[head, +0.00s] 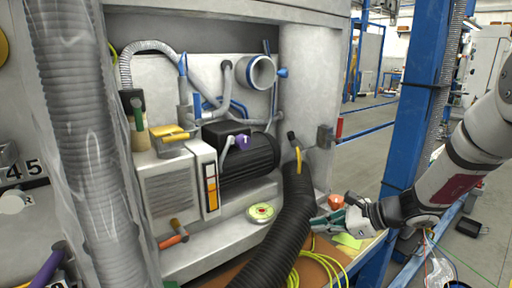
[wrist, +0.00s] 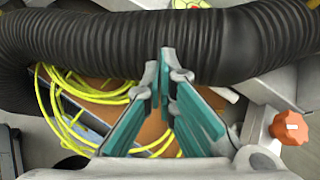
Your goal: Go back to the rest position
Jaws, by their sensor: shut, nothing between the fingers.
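My gripper (head: 319,221) is at the lower right of the head view, at the end of my arm coming in from the right. Its teal-lined fingers are together and empty. In the wrist view my gripper (wrist: 164,62) points at a thick black corrugated hose (wrist: 225,45), and its tips overlap the hose in the picture. I cannot tell whether they touch it. In the head view the hose (head: 284,225) rises just left of the fingertips.
Yellow cable (wrist: 75,125) lies coiled on a brown surface below the hose. An orange knob (wrist: 289,127) is right of my gripper. A machine cabinet with a black motor (head: 250,160) stands left. A blue post (head: 412,120) rises behind my arm. Open floor (head: 385,150) shows beyond.

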